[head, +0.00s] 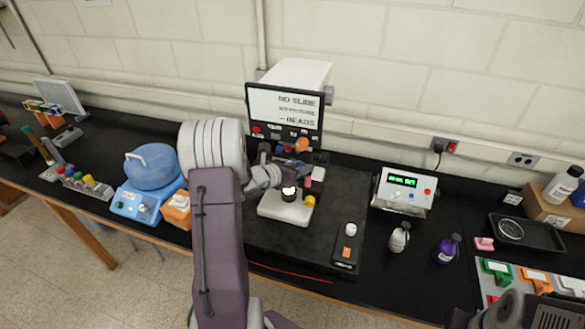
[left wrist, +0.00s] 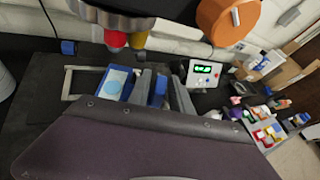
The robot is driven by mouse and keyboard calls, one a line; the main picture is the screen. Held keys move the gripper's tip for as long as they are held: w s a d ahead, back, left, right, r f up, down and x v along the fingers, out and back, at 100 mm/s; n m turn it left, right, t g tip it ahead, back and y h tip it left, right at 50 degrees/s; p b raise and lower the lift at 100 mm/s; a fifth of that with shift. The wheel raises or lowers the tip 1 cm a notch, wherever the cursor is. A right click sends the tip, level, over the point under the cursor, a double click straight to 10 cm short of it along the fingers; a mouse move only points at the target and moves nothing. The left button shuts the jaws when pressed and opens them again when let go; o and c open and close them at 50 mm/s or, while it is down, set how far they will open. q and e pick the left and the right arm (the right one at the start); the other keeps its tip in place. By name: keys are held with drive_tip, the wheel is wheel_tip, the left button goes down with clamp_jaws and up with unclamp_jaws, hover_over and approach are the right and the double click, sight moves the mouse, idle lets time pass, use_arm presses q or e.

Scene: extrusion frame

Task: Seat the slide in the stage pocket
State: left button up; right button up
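The microscope stands at the back centre in the head view, its screen (head: 285,105) reading "NO SLIDE". Its pale base (head: 287,207) shows below. In the left wrist view the stage's grey frame (left wrist: 70,82) surrounds a dark opening, under red and yellow objective tips. A blue-and-white piece with a pale round mark, apparently the slide (left wrist: 116,80), shows at the frame's right side, beside my left gripper (left wrist: 160,92). I cannot tell whether the slide is held or seated. My left wrist reaches the stage in the head view; its fingertips are mostly hidden. My right fingers do not show.
An orange knob (left wrist: 228,18) is close to the left gripper. A device with a green display (head: 405,190) stands right of the microscope, with two small bottles in front. A blue rounded vessel (head: 150,165) stands left. A black tray (head: 527,233) lies far right.

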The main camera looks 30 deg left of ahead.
use_arm(q)
drive_tip(key=shift+s+r, duration=0.1)
drive_tip(key=shift+s, duration=0.1)
clamp_jaws()
drive_tip(key=shift+w, duration=0.1)
drive_tip(key=shift+r, duration=0.25)
drive_tip(key=s+a+b, duration=0.2)
drive_tip(key=s+b, duration=0.1)
drive_tip(key=s, duration=0.6)
drive_tip(key=s+a+b, duration=0.1)
drive_tip(key=s+b, duration=0.1)
drive_tip(key=s, duration=0.6)
drive_tip(key=shift+s+a+r+b, duration=0.35)
drive_tip(key=shift+r+b, duration=0.05)
drive_tip(key=shift+r, duration=0.05)
